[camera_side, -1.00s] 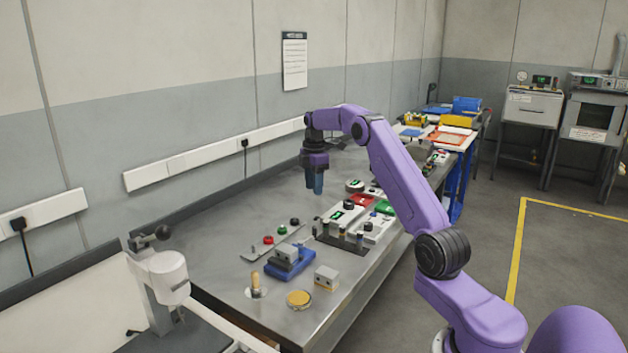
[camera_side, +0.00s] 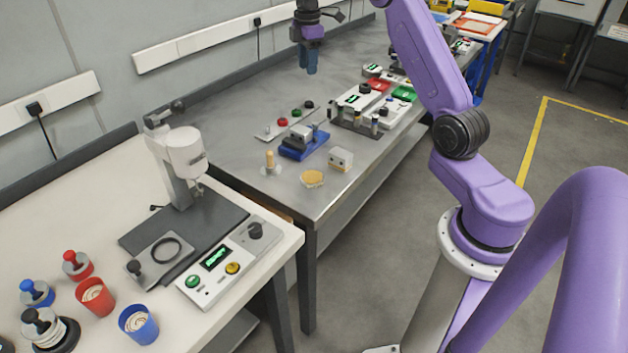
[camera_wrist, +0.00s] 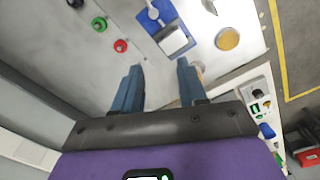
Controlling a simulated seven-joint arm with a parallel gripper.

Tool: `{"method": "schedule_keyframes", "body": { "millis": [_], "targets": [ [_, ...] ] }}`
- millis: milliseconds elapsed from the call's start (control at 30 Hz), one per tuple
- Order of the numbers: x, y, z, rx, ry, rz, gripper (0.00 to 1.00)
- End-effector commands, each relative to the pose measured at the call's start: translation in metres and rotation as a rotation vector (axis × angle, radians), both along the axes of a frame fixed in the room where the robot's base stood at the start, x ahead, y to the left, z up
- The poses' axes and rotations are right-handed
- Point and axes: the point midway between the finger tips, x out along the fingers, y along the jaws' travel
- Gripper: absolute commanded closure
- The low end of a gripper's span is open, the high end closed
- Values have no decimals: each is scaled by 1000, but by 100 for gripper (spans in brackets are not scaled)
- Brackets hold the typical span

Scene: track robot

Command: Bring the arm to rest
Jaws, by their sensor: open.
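My gripper (camera_side: 308,62) hangs above the back part of the grey metal bench (camera_side: 240,105), fingers pointing down. It holds nothing. In the wrist view my gripper (camera_wrist: 160,85) shows two blue fingers apart with bare bench between them. My purple arm reaches in from the right of the side view, its upper part cut off by the top edge.
On the bench are a blue fixture with a grey block (camera_side: 303,143), a metal block (camera_side: 341,159), a yellow disc (camera_side: 313,178) and a button panel (camera_side: 284,122). White devices (camera_side: 360,97) stand further right. A white table (camera_side: 60,255) with a press and cups is at front left.

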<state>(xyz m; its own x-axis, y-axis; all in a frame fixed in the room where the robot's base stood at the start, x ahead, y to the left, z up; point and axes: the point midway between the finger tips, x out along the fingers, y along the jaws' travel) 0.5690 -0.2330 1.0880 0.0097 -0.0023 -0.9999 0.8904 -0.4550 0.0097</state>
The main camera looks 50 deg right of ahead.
Motion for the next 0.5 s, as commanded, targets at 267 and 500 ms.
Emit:
{"method": "schedule_keyframes", "body": {
  "millis": [267, 500],
  "targets": [
    [-32, 140, 21, 3, -5, 9, 58],
    [-99, 233, 28, 8, -9, 9, 58]
  ]
}}
